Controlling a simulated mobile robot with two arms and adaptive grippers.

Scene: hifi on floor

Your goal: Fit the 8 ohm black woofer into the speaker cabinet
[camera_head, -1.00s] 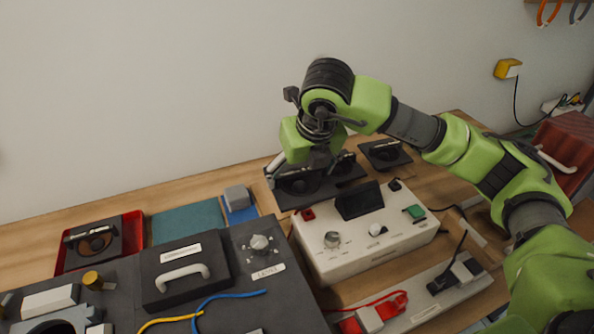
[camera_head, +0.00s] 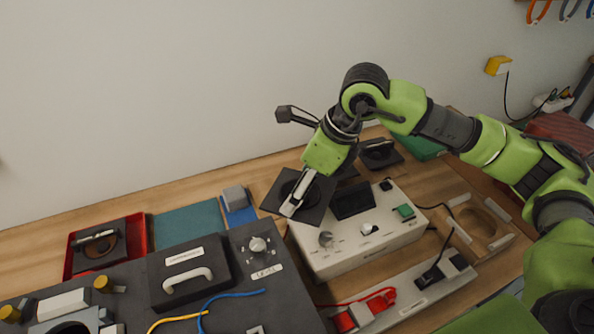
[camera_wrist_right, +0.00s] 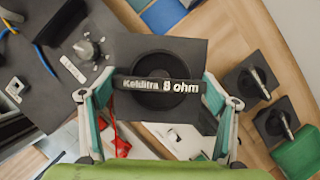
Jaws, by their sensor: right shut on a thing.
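The 8 ohm black woofer (camera_head: 316,207) is a square dark plate with a round cone. Its handle bar reads "8 ohm" in the right wrist view (camera_wrist_right: 158,65). My right gripper (camera_head: 297,197) is shut on that handle, with one finger at each end of the bar in the right wrist view (camera_wrist_right: 158,92). The woofer is held tilted beside the white tester, apparently above the table. The dark grey speaker cabinet (camera_head: 262,300) lies at the lower left, with a knob, a label and a round opening partly cut off by the lower frame edge. My left gripper is not in view.
The white tester (camera_head: 345,255) stands right of the cabinet. Smaller drivers (camera_head: 380,153) sit behind it. A red tray (camera_head: 70,262) with another driver, a teal mat (camera_head: 185,223) and a blue block holder (camera_head: 240,215) lie behind the cabinet. Blue and yellow wires cross the cabinet.

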